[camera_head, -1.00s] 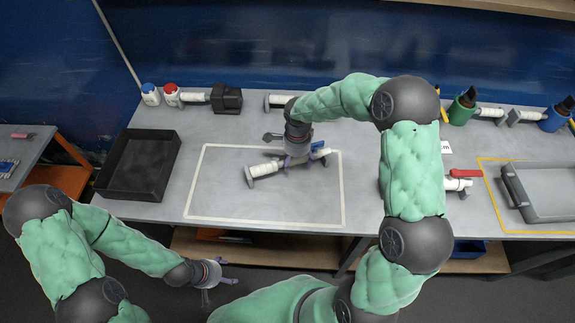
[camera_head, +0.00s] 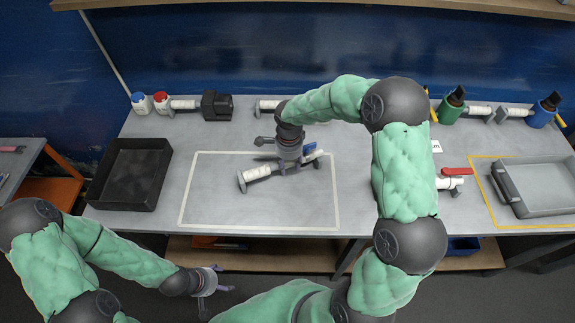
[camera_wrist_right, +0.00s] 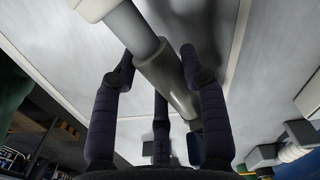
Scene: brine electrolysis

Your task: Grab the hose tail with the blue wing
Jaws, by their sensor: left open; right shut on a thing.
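The hose tail with the blue wing (camera_head: 255,174) is a white cylinder with a grey end. It lies tilted within the white-outlined area, and its blue wing (camera_head: 309,148) shows at the right end. My right gripper (camera_head: 284,168) is over its middle and shut on it. In the right wrist view the grey and white tube (camera_wrist_right: 165,68) runs between the dark fingers of the gripper (camera_wrist_right: 160,85). Part of the tube is hidden by the fingers. My left gripper (camera_head: 217,282) is open and empty in front of the table, low at the left.
A black tray (camera_head: 131,174) stands at the left of the table, and a grey tray (camera_head: 540,187) inside yellow lines at the right. A red-handled valve (camera_head: 455,173) lies right of my arm. Bottles and fittings line the back edge. The outlined area's front is clear.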

